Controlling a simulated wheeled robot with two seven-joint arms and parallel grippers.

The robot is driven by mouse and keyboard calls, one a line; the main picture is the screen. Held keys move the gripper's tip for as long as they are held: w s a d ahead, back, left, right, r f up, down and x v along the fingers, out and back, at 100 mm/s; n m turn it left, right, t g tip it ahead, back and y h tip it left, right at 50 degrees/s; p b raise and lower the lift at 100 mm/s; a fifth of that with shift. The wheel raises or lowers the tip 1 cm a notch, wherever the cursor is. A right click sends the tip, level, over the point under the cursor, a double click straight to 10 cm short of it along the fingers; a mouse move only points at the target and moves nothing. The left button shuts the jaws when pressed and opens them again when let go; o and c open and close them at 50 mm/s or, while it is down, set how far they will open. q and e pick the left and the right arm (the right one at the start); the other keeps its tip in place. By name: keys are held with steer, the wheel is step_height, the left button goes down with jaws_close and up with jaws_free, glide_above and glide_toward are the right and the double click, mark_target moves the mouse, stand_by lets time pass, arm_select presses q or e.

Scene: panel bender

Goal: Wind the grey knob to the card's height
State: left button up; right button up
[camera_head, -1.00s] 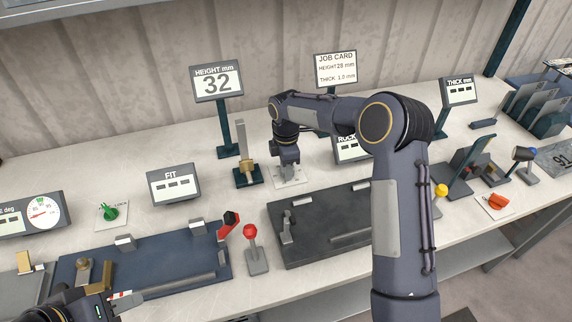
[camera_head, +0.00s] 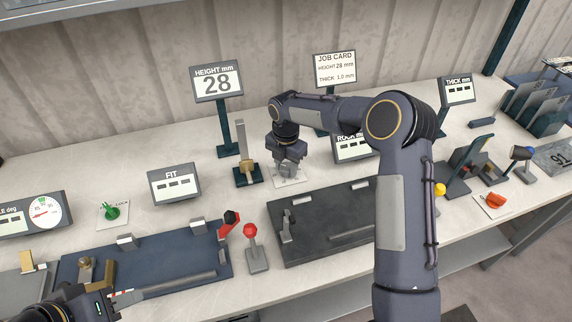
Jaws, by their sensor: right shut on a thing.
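The height display (camera_head: 217,83) reads 28. The job card (camera_head: 334,68) reads height 28 mm and thick 1.0 mm. My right gripper (camera_head: 288,170) points down over a small white plate (camera_head: 291,181) at the back middle of the bench and is shut. The grey knob is hidden under its fingers, so I cannot make out its shape. A brass slider on an upright post (camera_head: 241,150) stands just left of that gripper. My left gripper (camera_head: 118,298) is at the lower left, beside the blue bed; its fingertips are too small and partly cut off to judge.
A blue bed (camera_head: 150,262) with a red-tipped lever and a dark bed (camera_head: 325,225) lie in front. A red-ball lever (camera_head: 252,235) stands between them. The FIT display (camera_head: 174,185), green lock knob (camera_head: 112,211) and orange knob (camera_head: 496,200) are further off.

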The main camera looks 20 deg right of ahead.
mark_target(286, 167)
steer(key=shift+w+r, duration=0.1)
stand_by(0.4)
steer(key=o, duration=1)
steer(key=shift+c, duration=0.2)
step_height(286, 167, up, 8)
steer(key=shift+f+b, duration=0.15)
steer(key=shift+b, duration=0.4)
